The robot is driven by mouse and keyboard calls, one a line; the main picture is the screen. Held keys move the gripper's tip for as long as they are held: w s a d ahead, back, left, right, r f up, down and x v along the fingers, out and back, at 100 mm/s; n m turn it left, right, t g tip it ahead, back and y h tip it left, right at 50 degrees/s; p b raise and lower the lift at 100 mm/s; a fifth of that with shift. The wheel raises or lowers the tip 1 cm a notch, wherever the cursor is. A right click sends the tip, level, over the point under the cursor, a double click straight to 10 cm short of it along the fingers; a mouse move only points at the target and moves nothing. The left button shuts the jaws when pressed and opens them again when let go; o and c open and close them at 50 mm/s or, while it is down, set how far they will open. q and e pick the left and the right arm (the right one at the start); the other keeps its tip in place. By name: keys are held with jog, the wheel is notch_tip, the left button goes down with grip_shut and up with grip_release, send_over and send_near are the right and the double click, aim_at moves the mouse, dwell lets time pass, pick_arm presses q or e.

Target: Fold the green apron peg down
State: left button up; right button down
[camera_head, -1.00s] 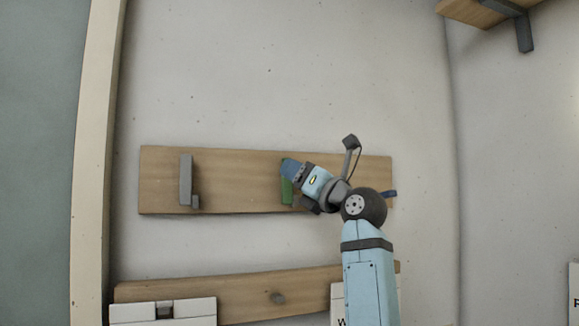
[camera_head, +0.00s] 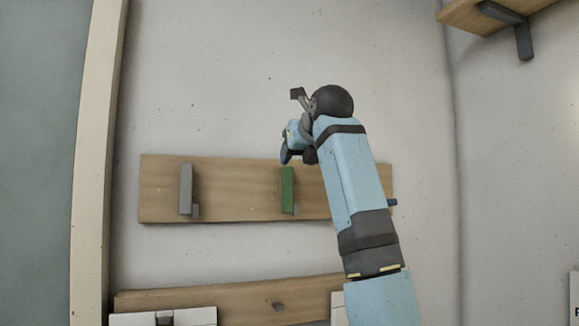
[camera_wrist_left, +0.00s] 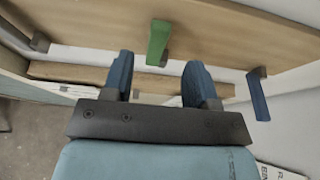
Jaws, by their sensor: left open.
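The green apron peg (camera_head: 287,190) stands upright against the wooden board (camera_head: 240,176) on the wall, with a small grey bracket at its lower right. It also shows in the left wrist view (camera_wrist_left: 158,42), beyond and between my fingers. My left gripper (camera_head: 285,156) is just above the green peg in the head view, apart from it. In the left wrist view its two blue fingers (camera_wrist_left: 158,78) are spread with nothing between them. My right gripper is in neither view.
A grey peg (camera_head: 186,188) is upright on the board's left. A blue peg (camera_wrist_left: 258,95) sticks out at its other end, partly behind my arm in the head view. A lower wooden board (camera_head: 235,300) runs below. A bracketed shelf (camera_head: 480,35) is at upper right.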

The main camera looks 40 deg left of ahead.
aim_at(288, 170)
pick_arm(q)
jog(key=p+x, duration=0.1)
jog(key=x, duration=0.5)
jog(key=shift+w+a+f, duration=0.15)
jog(key=shift+w+a, duration=0.05)
jog(key=shift+a, duration=0.15)
grip_shut()
